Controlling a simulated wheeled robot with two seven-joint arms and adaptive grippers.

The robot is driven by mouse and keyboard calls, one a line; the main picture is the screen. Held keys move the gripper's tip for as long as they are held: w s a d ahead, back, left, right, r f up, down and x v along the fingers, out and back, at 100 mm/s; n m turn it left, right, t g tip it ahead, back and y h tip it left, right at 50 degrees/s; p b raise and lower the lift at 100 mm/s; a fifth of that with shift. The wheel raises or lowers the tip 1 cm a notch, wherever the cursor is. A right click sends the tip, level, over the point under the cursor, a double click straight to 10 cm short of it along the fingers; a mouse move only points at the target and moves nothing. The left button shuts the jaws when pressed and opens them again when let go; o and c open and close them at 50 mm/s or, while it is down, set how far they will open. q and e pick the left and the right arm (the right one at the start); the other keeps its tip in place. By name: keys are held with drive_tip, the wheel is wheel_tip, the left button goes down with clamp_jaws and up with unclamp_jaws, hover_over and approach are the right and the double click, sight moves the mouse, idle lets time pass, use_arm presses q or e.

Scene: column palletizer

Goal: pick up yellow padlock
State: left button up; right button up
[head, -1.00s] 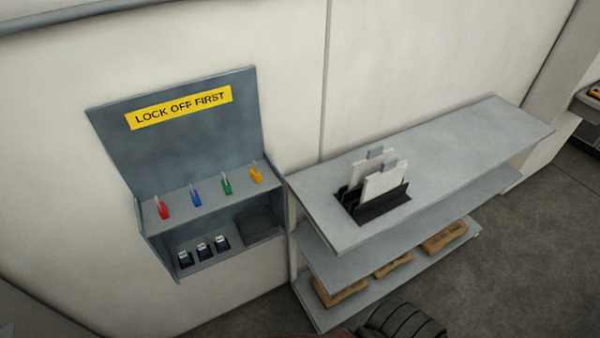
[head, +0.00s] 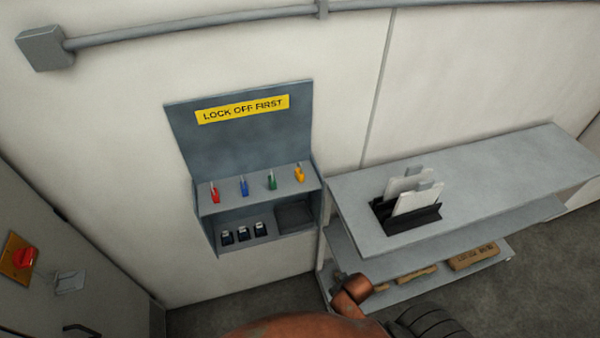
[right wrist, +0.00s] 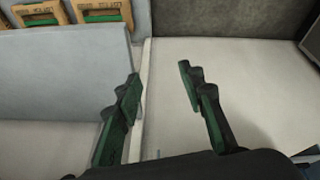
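The yellow padlock (head: 299,174) stands at the right end of a row on the upper ledge of the grey lock-off station (head: 240,135). To its left in the row are a green padlock (head: 271,181), a blue padlock (head: 244,187) and a red padlock (head: 215,194). My right gripper (right wrist: 160,82) shows in the right wrist view with its two fingers spread apart and nothing between them. No padlock shows clearly in that view. My left gripper is not in view.
A grey shelf unit (head: 470,195) stands right of the station, with a black holder (head: 408,219) of white cards on top and cardboard boxes (head: 474,257) below. A panel with a red switch (head: 25,259) is at the left. A rail (head: 190,35) runs along the wall.

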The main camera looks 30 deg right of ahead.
drive_tip(key=w+d+r+t+h+p, duration=0.1)
drive_tip(key=w+d+r+t, duration=0.3)
drive_tip(key=w+r, duration=0.95)
drive_tip(key=t+y+p, duration=0.2)
drive_tip(key=t, duration=0.3)
approach(303, 176)
drive_tip(key=f+x, duration=0.1)
drive_tip(key=x, duration=0.3)
drive_tip(key=shift+w+r+m, duration=0.1)
drive_tip(key=shift+r+m, duration=0.1)
drive_tip(key=shift+m, duration=0.1)
drive_tip(key=shift+w+a+t, duration=0.1)
drive_tip(key=shift+w+t, duration=0.2)
drive_tip(key=shift+w, duration=0.1)
drive_tip(key=p+x, duration=0.1)
drive_tip(key=x, duration=0.5)
drive_tip(key=shift+w+r+p, duration=0.1)
drive_tip(key=shift+w+p, duration=0.05)
drive_tip(key=shift+p, duration=0.2)
drive_tip(key=shift+w+f, duration=0.25)
drive_tip(key=shift+w, duration=0.15)
drive_tip(key=shift+s, duration=0.1)
drive_tip(key=shift+c, duration=0.6)
clamp_jaws()
